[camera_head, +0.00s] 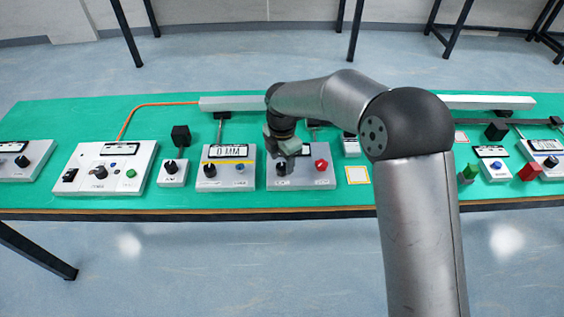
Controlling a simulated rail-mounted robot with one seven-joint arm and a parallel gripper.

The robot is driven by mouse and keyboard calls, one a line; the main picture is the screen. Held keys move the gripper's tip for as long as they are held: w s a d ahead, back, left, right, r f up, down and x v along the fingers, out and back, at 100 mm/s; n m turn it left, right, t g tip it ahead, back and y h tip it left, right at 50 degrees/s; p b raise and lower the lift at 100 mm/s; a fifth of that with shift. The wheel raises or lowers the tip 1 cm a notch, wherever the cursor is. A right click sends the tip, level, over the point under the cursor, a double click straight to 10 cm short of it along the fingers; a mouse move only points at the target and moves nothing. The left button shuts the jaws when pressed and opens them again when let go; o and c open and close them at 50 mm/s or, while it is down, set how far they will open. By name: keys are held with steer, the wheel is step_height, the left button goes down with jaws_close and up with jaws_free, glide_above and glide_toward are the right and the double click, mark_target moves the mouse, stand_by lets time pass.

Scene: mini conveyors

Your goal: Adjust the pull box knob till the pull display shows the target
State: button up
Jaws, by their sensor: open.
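My gripper (284,160) points down over the left part of a grey control box (302,182), close above or around a dark knob (282,170). It is open, but I cannot tell whether it touches the knob. A red knob (321,164) sits on the right of the same box. The small labels are too blurred to tell which is the pull box.
The boxes stand on a long green table (110,118). Farther left are a small knob box (172,182) and a wide white box (92,184). At the right are a green block (468,173) and a red block (529,172). A pale rail (232,103) runs behind.

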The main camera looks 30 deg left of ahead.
steer(key=shift+f, duration=0.95)
steer(key=shift+c, duration=0.3)
steer(key=c, duration=0.9)
